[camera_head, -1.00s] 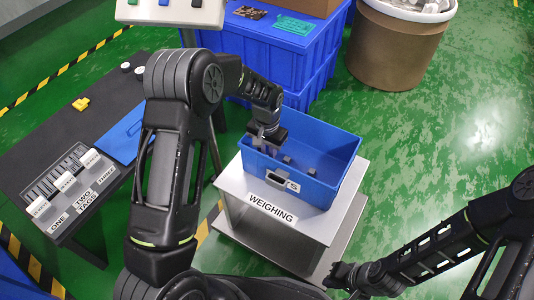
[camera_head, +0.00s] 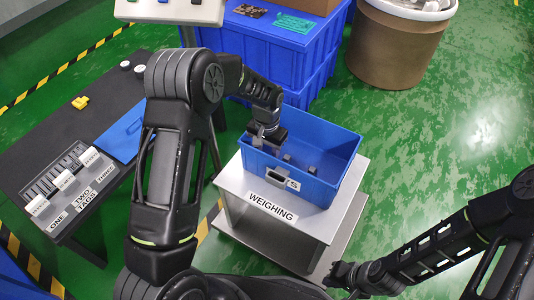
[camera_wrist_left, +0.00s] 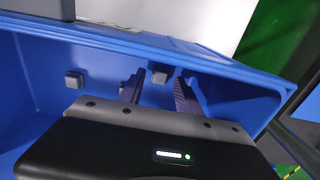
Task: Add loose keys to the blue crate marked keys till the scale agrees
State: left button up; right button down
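The blue crate (camera_head: 335,142) stands on the weighing stand; only an "S" of its front label shows past the handle. Small grey block-like keys (camera_head: 313,169) lie inside it. My left gripper (camera_head: 266,147) reaches into the left part of the crate. In the left wrist view its two dark fingers (camera_wrist_left: 159,88) are apart. One grey key (camera_wrist_left: 160,77) shows between the fingers with gaps on both sides, against the blue wall, and another key (camera_wrist_left: 74,79) is to the left. My right gripper (camera_head: 344,274) is low, in front of the stand, its fingers too small to read.
The stand (camera_head: 225,180) is labelled WEIGHING. A dark table (camera_head: 50,130) with a tag rack (camera_head: 68,180) and a yellow piece (camera_head: 80,102) is at left. Blue bins (camera_head: 270,60) and a brown drum (camera_head: 390,50) stand behind. Green floor is clear at right.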

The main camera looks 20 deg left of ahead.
pick_arm(q)
jog(key=shift+o, duration=0.6)
notch_tip(320, 180, up, 8)
jog(key=p, duration=0.1)
dwell(0.4)
